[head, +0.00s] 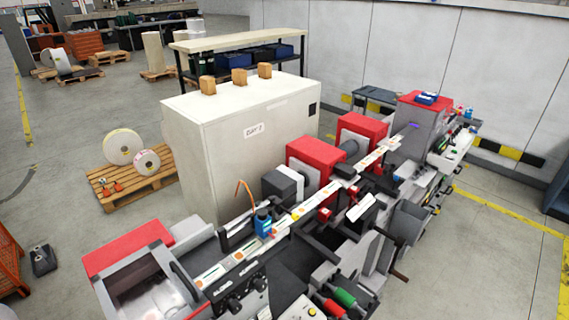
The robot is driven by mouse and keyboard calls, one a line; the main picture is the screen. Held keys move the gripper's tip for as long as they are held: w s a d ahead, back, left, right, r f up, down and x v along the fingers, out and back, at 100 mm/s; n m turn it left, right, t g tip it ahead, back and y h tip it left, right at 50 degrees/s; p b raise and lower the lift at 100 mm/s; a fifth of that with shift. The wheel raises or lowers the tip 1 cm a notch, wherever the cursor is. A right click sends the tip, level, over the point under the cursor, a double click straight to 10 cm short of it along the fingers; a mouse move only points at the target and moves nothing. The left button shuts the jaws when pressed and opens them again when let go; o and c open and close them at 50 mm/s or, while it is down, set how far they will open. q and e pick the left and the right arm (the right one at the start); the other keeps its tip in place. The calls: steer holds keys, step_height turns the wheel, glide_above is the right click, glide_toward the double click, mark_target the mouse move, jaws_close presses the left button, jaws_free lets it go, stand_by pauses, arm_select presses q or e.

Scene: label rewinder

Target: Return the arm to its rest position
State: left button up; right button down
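Neither of my grippers shows in the head view, and I see no part of either arm that I can be sure of. The label rewinder (126,259) runs from the lower left to the upper right, with red housings and a pale label strip (297,213) along its length. A blue unit (263,222) with an orange cable stands over the strip. Green and red handles (344,297) show at its near edge.
A tall pale cabinet (235,141) with three small wooden blocks on top stands behind the machine. An orange crate (9,262) is at the left edge. Floor is clear at lower right.

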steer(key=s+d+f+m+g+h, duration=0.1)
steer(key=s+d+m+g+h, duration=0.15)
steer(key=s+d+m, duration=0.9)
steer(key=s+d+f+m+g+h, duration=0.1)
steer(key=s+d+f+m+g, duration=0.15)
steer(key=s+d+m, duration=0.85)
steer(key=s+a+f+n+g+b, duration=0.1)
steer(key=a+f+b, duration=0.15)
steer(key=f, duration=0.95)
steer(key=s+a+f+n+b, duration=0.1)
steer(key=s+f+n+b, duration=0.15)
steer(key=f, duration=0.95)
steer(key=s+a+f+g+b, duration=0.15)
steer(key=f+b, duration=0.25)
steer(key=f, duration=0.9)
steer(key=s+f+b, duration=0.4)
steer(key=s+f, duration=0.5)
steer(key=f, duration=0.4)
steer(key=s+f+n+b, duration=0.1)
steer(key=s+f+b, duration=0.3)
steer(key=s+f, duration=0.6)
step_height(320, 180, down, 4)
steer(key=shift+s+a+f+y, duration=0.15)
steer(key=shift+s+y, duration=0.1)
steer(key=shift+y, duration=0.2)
